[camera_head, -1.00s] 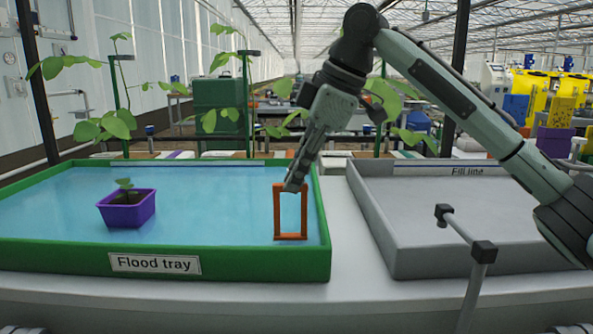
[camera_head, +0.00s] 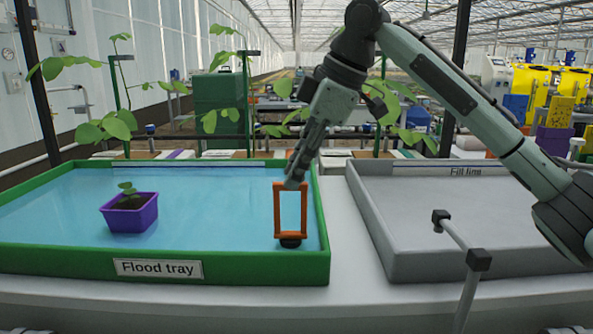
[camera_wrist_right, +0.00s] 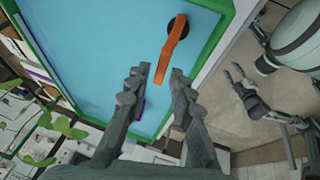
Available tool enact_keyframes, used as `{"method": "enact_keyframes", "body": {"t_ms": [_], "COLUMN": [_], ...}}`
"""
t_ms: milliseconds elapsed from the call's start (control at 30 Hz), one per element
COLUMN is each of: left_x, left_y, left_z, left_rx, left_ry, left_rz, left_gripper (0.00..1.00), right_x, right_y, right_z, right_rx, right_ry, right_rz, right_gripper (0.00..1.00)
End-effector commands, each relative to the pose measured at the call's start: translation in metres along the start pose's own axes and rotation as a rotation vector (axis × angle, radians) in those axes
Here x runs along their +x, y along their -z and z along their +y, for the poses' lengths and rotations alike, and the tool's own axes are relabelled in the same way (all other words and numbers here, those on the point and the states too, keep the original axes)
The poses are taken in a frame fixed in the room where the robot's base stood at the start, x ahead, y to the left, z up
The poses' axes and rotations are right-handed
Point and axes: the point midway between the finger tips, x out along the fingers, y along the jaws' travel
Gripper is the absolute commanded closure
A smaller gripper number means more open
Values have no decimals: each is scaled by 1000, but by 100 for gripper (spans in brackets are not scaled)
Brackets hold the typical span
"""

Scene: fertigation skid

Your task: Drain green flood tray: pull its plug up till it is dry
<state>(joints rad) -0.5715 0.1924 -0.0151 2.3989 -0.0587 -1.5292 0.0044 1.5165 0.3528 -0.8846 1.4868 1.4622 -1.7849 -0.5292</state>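The green flood tray (camera_head: 75,262), labelled "Flood tray", has blue water (camera_head: 205,225) across its floor. An orange frame-shaped handle (camera_head: 278,214) stands upright near its right wall, with a black plug (camera_head: 290,242) showing under its lower bar. My right gripper (camera_head: 292,183) is at the handle's top bar. In the right wrist view the fingertips (camera_wrist_right: 163,78) are close around the end of the orange handle (camera_wrist_right: 173,42), and a dark round shape (camera_wrist_right: 260,30) shows beyond it; I cannot tell if it is plug or drain.
A purple pot with a seedling (camera_head: 130,213) stands in the tray's left part. A grey tray (camera_head: 390,240) marked "Fill line" and a pipe with a black end (camera_head: 440,218) are at right. Tall plants on posts (camera_head: 247,100) stand behind.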

Motion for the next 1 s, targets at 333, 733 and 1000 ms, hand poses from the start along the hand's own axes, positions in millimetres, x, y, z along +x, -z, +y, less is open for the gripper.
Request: {"method": "enact_keyframes", "body": {"t_ms": [333, 733, 1000], "left_x": [0, 0, 0], "left_y": [0, 0, 0], "left_z": [0, 0, 0], "left_rx": [0, 0, 0], "left_ry": [-1, -1, -1], "left_rz": [2, 2, 2], "left_gripper": [64, 64, 64], "right_x": [2, -62, -107], "right_y": [-1, -1, -1], "right_z": [-1, 0, 0], "right_rx": [1, 1, 1], "right_ry": [6, 3, 4], "right_rz": [-4, -3, -2], "right_gripper": [68, 68, 68]}}
